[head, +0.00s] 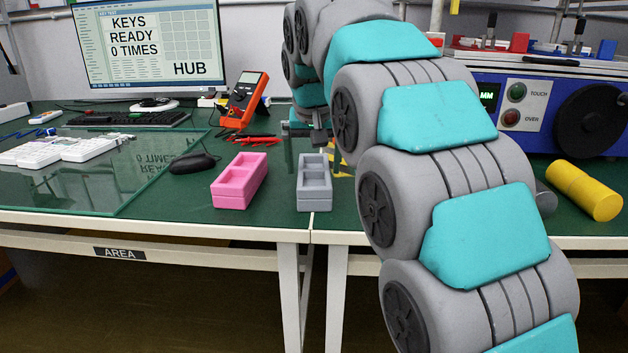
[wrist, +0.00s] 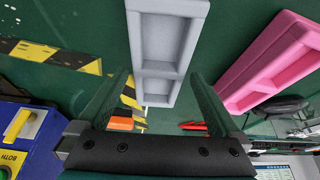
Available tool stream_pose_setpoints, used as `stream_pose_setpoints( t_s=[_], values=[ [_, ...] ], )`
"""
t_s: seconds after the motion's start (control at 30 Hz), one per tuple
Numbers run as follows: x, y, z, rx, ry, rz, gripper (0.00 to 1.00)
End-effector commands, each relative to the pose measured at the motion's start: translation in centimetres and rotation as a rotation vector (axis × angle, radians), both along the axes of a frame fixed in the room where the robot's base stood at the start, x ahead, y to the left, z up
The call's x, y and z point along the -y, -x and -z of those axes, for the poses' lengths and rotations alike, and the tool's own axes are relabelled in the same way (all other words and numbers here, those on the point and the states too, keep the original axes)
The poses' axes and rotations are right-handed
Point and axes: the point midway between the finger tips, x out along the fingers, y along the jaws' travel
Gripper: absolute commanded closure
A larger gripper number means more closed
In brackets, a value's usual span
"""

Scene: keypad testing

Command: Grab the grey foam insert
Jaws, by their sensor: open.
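The grey foam insert (head: 314,186) is a small block with two recessed pockets. It lies on the green bench top near the front edge, beside a pink insert of the same kind. In the wrist view the grey foam insert (wrist: 167,45) lies ahead of my gripper (wrist: 163,85), roughly in line with the gap between the two fingers. My gripper is open and nothing is between its fingers that I can see held. In the head view my gripper (head: 306,128) is partly hidden by my arm, behind and above the insert.
The pink insert (head: 239,181) lies just left of the grey one. A black mouse (head: 194,162), an orange multimeter (head: 245,98) with red leads and a glass sheet (head: 100,185) are further left. A blue test machine (head: 530,108) and a yellow cylinder (head: 584,190) are at right.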

Motion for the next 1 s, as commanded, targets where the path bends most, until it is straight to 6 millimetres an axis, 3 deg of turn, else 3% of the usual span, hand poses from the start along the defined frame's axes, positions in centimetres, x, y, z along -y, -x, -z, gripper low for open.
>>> stream_pose_setpoints(
  t_s=[0.2,0.47,1.0],
  values=[
    [0.1,-0.9,2.7,-0.003,0.001,-0.001,0.00],
    [0.1,-1.0,2.9,0.000,0.001,-0.001,0.01],
    [0.1,-1.0,2.9,0.000,0.000,-0.001,0.62]
  ],
)
